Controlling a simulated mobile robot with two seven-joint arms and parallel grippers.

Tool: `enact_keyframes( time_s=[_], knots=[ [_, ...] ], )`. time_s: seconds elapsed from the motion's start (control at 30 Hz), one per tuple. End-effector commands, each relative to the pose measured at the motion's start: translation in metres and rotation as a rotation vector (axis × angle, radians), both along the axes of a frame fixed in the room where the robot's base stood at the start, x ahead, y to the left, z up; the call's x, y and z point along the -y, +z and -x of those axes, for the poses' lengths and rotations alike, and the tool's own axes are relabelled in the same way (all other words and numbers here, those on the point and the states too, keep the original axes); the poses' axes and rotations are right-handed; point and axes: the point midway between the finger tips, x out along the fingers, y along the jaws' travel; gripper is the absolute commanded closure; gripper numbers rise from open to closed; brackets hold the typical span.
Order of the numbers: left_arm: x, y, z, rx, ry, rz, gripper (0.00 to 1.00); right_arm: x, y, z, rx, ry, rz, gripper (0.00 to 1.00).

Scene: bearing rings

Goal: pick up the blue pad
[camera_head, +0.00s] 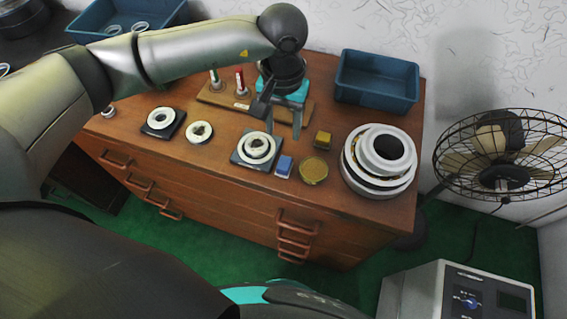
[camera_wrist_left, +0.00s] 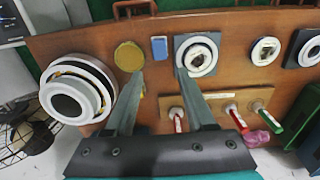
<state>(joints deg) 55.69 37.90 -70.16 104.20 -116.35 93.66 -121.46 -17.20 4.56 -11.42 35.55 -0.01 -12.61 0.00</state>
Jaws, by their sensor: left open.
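The blue pad (camera_head: 284,166) is a small blue block lying on the wooden cabinet top near its front edge, between a square dark plate with a white ring and a round gold disc. It also shows in the left wrist view (camera_wrist_left: 159,47), beyond the fingertips and roughly in line with the gap between them. My left gripper (camera_head: 283,123) is open and empty, pointing down behind the pad and apart from it; its spread fingers also show in the left wrist view (camera_wrist_left: 158,76). My right gripper is not in view.
The gold disc (camera_head: 313,170) and a yellow block (camera_head: 322,139) lie close to the pad. The ringed plate (camera_head: 245,160) is on its left. A large white bearing (camera_head: 352,172), a blue bin (camera_head: 376,97) and a pegboard (camera_head: 222,98) also occupy the top. A fan (camera_head: 500,177) stands right.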

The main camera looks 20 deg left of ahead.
Motion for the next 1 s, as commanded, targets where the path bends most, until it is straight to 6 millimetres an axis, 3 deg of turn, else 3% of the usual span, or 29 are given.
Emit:
enact_keyframes(
  time_s=[0.2, 0.4, 0.67, 1.0],
  knots=[
    [0.0, -0.048, 0.002, -0.007, 0.003, -0.002, 0.45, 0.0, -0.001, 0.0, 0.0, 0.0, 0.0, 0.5],
    [0.0, -0.082, 0.001, -0.004, 0.003, -0.001, 0.45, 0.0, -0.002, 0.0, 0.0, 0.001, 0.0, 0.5],
    [0.001, -0.098, 0.0, -0.003, 0.004, -0.001, 0.45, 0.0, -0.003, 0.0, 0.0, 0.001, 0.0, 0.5],
    [0.002, -0.139, -0.005, -0.004, 0.004, 0.0, 0.45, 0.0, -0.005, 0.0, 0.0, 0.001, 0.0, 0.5]
  ],
)
